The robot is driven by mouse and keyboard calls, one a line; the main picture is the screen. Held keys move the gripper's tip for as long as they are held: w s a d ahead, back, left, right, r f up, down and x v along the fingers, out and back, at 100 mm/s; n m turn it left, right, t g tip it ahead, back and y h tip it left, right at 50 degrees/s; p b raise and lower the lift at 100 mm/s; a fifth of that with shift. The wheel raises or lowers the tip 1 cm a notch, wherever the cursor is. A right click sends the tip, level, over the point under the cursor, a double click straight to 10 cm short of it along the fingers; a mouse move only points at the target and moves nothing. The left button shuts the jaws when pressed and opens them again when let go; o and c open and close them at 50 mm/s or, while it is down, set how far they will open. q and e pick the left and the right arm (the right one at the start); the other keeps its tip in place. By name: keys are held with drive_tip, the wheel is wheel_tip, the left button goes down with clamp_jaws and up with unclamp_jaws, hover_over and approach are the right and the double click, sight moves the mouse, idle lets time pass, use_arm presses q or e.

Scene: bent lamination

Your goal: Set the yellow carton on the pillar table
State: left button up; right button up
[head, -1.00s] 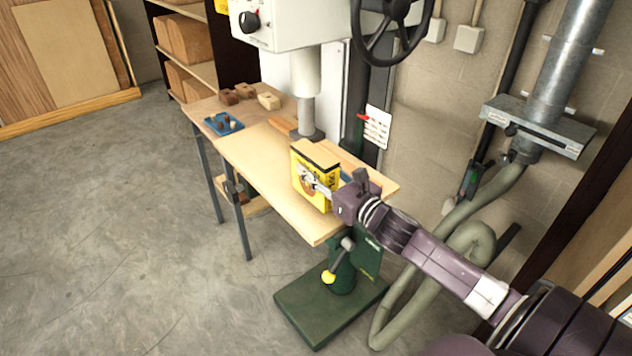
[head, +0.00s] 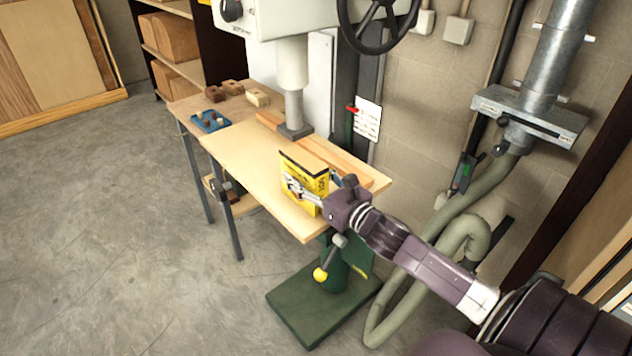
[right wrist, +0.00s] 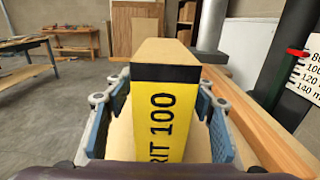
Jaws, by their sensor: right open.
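The yellow carton (head: 304,184), with a black band and a brown top, stands upright on the light wooden pillar table (head: 235,157), near its front right end. In the right wrist view the carton (right wrist: 156,115) shows dark lettering reading "RIT 100". My right gripper (head: 316,190) is at the carton, its fingers on either side. In the right wrist view the right gripper (right wrist: 158,125) is open, with the carton between its blue pads and a gap visible at the right pad. My left gripper is not in view.
The drill column (head: 294,95) rises behind the carton, with wooden strips (head: 345,165) along the table's back edge. A blue tray (head: 210,121) and small wood blocks (head: 257,97) lie farther left. The table's front left part is clear.

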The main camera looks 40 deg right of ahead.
sight(321, 187)
drive_tip(key=s, duration=0.3)
drive_tip(key=s+b, duration=0.1)
drive_tip(key=s, duration=0.2)
drive_tip(key=s+b, duration=0.1)
drive_tip(key=s, duration=0.3)
drive_tip(key=shift+d, duration=0.4)
drive_tip(key=shift+s+r, duration=0.1)
drive_tip(key=shift+s, duration=0.75)
drive_tip(key=shift+d, duration=0.1)
